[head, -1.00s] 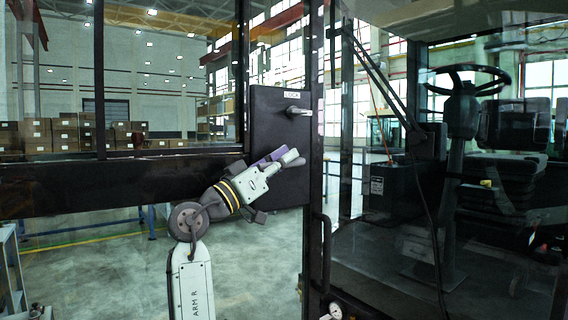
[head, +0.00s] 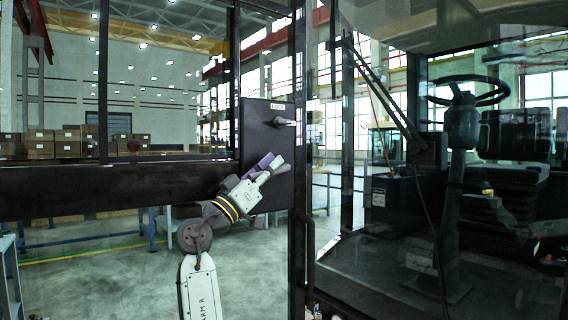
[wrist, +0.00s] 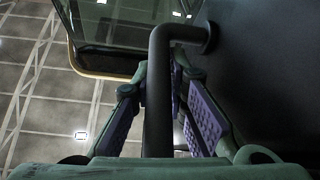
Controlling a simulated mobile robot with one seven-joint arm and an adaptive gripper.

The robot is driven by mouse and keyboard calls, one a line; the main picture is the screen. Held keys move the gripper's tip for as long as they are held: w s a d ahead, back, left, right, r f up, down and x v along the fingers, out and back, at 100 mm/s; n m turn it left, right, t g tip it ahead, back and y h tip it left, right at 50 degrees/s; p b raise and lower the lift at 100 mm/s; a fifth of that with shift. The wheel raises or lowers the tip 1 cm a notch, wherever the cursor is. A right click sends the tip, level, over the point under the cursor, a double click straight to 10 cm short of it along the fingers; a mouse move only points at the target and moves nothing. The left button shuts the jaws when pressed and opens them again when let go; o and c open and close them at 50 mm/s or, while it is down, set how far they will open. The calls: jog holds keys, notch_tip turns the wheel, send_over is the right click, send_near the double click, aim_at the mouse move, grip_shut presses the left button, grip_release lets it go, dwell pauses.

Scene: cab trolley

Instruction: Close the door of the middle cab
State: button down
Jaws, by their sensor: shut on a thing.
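The cab door is a dark frame with glass panes. It spans the left half of the head view, with a black lock panel (head: 255,125) at its right end. A silver lever (head: 281,121) sticks out of that panel under a "LOCK" label. My gripper (head: 272,169) is at the lower part of the panel, below the lever. In the wrist view, a black bent bar handle (wrist: 160,100) runs between the purple pads of my gripper (wrist: 158,75), which is shut on it. The handle is hidden behind my gripper in the head view.
The cab interior is at the right, with a steering wheel (head: 468,90) and a dark seat (head: 508,185). A dark upright post (head: 298,200) stands just right of my gripper. Cardboard boxes (head: 40,145) are far back at the left. Open floor (head: 100,270) shows below the door.

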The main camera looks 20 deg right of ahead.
jog(key=w+a+n+t+y+p, duration=0.2)
jog(key=w+a+t+p, duration=0.2)
jog(key=w, duration=0.8)
jog(key=shift+a+f, duration=0.35)
jog(key=shift+a, duration=0.3)
